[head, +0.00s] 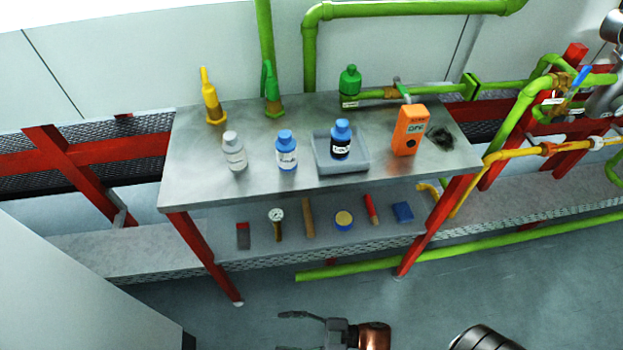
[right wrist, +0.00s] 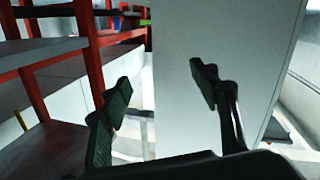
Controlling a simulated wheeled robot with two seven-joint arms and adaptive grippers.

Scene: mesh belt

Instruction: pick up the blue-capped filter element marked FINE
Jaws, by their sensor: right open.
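Two blue-capped elements stand upright on the steel table (head: 200,180) in the head view. One has a blue body and white label (head: 286,150); the other has a dark body and black label (head: 340,140) and stands in a grey tray (head: 362,163). The lettering is too small to tell which reads FINE. A grey-white capped bottle (head: 234,150) stands left of them. My right gripper (head: 285,332) is low in front of the table, well apart from the elements, open and empty. Its spread fingers show in the right wrist view (right wrist: 160,95). My left gripper is out of view.
An orange device (head: 409,130) stands right of the tray. Yellow (head: 210,102) and green (head: 270,88) fittings stand at the back. Red legs (head: 205,258) and a green floor pipe (head: 350,268) border the front floor.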

